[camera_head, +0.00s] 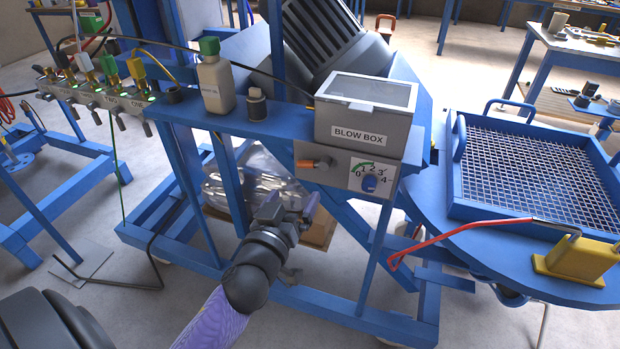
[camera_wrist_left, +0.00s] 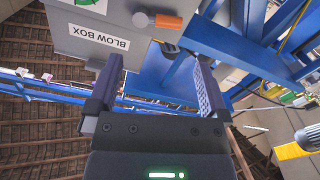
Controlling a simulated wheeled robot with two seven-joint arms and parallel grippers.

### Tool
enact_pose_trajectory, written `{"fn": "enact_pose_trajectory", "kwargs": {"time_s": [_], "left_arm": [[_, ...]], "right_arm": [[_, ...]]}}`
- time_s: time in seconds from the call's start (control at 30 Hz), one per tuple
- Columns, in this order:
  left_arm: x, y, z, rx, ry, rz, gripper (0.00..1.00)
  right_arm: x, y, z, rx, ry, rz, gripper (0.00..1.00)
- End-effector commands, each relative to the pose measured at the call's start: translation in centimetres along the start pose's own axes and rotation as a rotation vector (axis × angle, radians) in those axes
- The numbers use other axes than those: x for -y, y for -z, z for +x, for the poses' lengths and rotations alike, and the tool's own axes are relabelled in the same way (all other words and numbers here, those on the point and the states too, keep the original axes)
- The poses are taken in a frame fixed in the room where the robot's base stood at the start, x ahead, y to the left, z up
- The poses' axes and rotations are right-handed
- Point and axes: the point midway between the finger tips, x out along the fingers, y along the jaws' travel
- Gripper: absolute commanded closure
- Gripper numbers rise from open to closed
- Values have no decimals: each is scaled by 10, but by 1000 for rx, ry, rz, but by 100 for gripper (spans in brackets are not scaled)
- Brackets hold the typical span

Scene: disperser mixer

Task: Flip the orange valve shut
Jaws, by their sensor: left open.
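The orange valve (camera_head: 306,163) is on the front panel of the blow box (camera_head: 357,135), at its lower left. Its handle lies roughly level, with the orange end to the left of a round metal pivot. In the left wrist view the valve (camera_wrist_left: 168,21) shows at the top, beyond and between the fingers. My left gripper (camera_head: 290,203) is below the valve in the head view, pointing up toward the panel. Its fingers (camera_wrist_left: 158,62) are apart, with nothing between them, and are not touching the valve. My right gripper is not in view.
A mesh tray (camera_head: 540,180) lies at right.

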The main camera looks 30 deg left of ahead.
Motion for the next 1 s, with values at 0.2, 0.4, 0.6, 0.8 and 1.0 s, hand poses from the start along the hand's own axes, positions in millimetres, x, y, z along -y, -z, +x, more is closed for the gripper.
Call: {"fn": "enact_pose_trajectory", "kwargs": {"time_s": [0.2, 0.4, 0.6, 0.8, 1.0], "left_arm": [[0, -1, 53, 0, -2, 3, 0], [0, -2, 83, 3, 0, 1, 0], [0, -2, 90, 5, 1, 1, 0], [0, -2, 90, 5, 1, 1, 6], [0, -2, 90, 5, 1, 1, 49]], "right_arm": [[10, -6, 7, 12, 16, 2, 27], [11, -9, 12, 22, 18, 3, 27], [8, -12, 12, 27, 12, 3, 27], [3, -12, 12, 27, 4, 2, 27], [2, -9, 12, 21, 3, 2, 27]]}}
